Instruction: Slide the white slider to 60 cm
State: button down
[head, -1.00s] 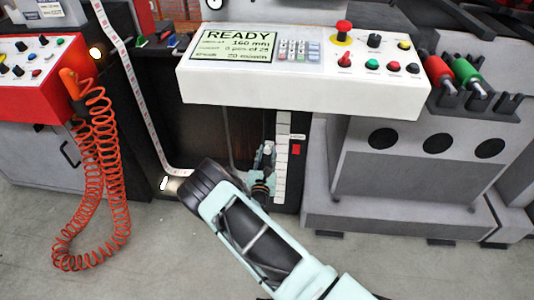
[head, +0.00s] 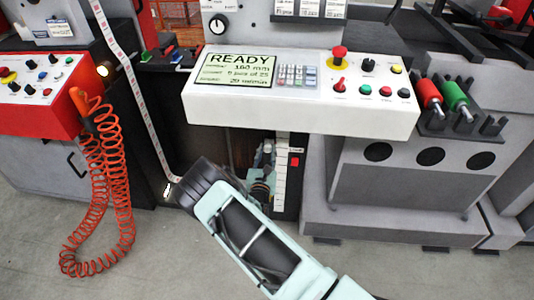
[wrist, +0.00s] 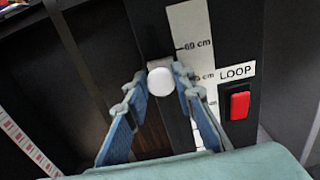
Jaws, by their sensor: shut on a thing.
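The white slider (wrist: 161,82) is a round white knob on a small grey bracket, just left of the white scale strip (wrist: 190,25) in the wrist view. My gripper (wrist: 160,78) is shut on the knob, one blue-grey finger on each side. The knob sits below the "60 cm" mark (wrist: 198,45), near a lower mark whose first digit is hidden by a finger. In the head view my gripper (head: 266,150) is under the control panel, left of the scale strip (head: 281,175); the knob is not clear there.
A red switch (wrist: 239,103) under a LOOP label (wrist: 237,71) is right of the scale. The white control panel (head: 300,115) overhangs close above my gripper. A label web (head: 135,75) runs down on the left, beside a coiled orange hose (head: 95,195).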

notch_tip(320, 180, up, 3)
jog(key=shift+f+p, duration=0.1)
jog(key=shift+p, duration=0.5)
jog(key=c, duration=1.7)
grip_release()
jog(key=shift+o, duration=0.4)
jog(key=shift+s+f, duration=0.1)
jog(key=shift+s, duration=0.4)
jog(key=s, duration=1.1)
jog(key=shift+a, duration=0.25)
jog(key=shift+d, duration=0.1)
